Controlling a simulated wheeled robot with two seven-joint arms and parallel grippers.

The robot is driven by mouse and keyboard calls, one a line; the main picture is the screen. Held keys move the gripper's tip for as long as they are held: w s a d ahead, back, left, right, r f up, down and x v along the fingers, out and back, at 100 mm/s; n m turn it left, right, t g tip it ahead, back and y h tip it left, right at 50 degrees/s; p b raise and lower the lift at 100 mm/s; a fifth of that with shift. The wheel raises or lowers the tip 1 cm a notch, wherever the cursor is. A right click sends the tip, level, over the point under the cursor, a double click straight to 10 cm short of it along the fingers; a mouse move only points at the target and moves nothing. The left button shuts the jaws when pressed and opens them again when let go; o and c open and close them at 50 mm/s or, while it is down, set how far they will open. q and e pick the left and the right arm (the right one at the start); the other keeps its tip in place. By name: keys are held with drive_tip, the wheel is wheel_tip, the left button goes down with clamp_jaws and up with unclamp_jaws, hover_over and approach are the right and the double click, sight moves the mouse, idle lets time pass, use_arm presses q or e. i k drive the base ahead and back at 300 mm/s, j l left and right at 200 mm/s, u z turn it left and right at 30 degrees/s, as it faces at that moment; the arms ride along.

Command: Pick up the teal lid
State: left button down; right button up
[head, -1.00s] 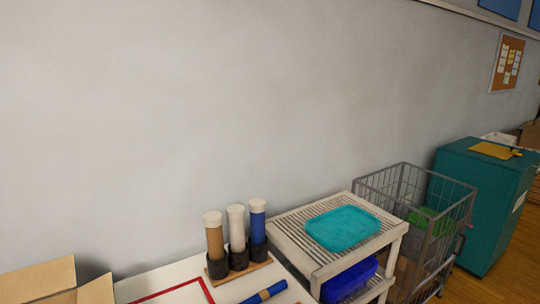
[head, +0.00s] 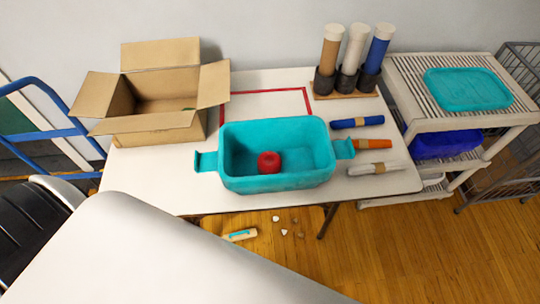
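The teal lid (head: 467,89) lies flat on the slatted top of a white shelf unit (head: 405,98) at the right in the head view. A teal bin (head: 277,181) with side handles stands open on the white table, with a red round object (head: 269,163) inside it. Neither of my grippers shows in the head view, so their state is hidden.
An open cardboard box (head: 150,124) and a rack of upright tubes (head: 345,95) stand on the white table (head: 160,185). Rolled items (head: 358,122) lie at its right. Small bits (head: 284,232) litter the floor. A blue hand-truck frame (head: 45,115) is at left, a wire cart (head: 500,150) at right.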

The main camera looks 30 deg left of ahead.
sight(475, 89)
drive_tip(key=i+l+u, duration=0.15)
drive_tip(key=u, duration=0.25)
drive_tip(key=i+l+u, duration=0.1)
drive_tip(key=l+u, duration=0.5)
drive_tip(key=u, duration=0.15)
drive_tip(key=i, duration=0.05)
